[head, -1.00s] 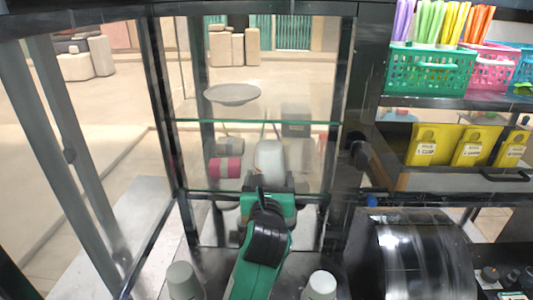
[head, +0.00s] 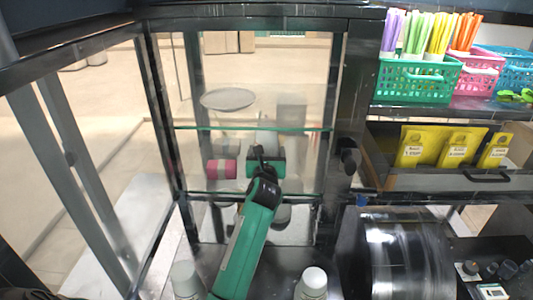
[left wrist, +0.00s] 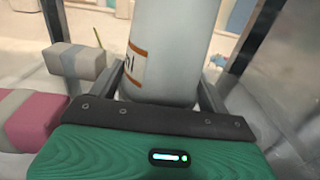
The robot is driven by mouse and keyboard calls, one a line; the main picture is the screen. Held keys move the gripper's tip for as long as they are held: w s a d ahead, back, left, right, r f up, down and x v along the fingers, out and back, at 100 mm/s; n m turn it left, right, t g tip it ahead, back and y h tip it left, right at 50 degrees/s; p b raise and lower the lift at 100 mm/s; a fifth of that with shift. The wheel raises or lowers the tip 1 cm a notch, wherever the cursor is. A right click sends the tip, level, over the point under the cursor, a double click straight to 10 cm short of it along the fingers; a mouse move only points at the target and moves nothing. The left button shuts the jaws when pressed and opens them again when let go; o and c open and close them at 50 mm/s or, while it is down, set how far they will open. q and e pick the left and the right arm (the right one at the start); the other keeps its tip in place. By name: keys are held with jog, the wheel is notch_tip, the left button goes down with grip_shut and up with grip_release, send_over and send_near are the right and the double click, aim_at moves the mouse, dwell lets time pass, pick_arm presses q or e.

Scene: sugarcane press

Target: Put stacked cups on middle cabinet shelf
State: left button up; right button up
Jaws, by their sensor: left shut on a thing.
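The white stacked cups (left wrist: 168,45), with orange trim and dark lettering, stand upright between the fingers of my left gripper in the left wrist view. My left gripper (left wrist: 160,90) is shut on them. Whether the cups touch a shelf cannot be told. My right gripper is not in view.
A pink and grey roll-like item (head: 222,169) lies just left of the gripper. A round plate (head: 228,98) is higher in the cabinet. The cabinet's dark right post (head: 340,110) is close by. Two pale lidded containers, left (head: 185,278) and right (head: 313,281), stand in front below.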

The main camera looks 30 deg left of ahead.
pick_arm(q)
jog(key=shift+s+f, duration=0.1)
jog(key=shift+f, duration=0.6)
jog(key=shift+f, duration=0.2)
jog(key=o, duration=1.1)
jog(key=shift+r, duration=0.1)
